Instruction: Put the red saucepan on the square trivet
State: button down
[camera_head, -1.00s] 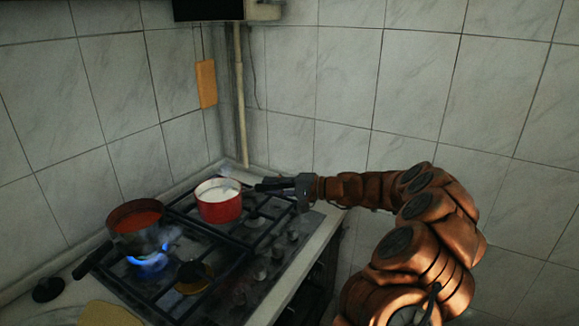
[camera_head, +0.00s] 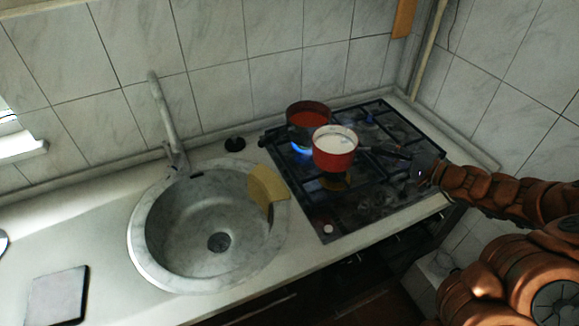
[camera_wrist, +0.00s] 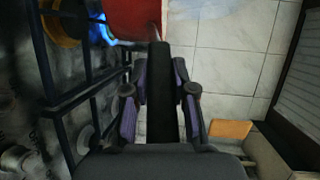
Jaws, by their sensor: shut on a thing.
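The red saucepan (camera_head: 335,152), with white contents, is over the stove, in front of a dark pot in the head view; it looks raised off the grate. Its dark handle (camera_head: 384,151) points right to my gripper (camera_head: 420,166). In the wrist view, my gripper (camera_wrist: 161,98) is shut on the black handle (camera_wrist: 160,85), and part of the red pan (camera_wrist: 130,15) shows at the top. A flat, grey, square plate with a dark edge, apparently the square trivet (camera_head: 57,297), lies bare on the counter at lower left.
The dark pot with red contents (camera_head: 307,107) stands by a blue flame (camera_head: 301,149). A round sink (camera_head: 218,270) with a tap (camera_head: 165,120) lies between stove and trivet. A yellow cloth (camera_head: 268,186) hangs over the sink's rim. A small black round thing (camera_head: 235,144) lies behind.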

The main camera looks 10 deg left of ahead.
aim_at(83, 277)
jog(key=k, duration=0.6)
jog(key=u, duration=2.3)
jog(key=i, duration=1)
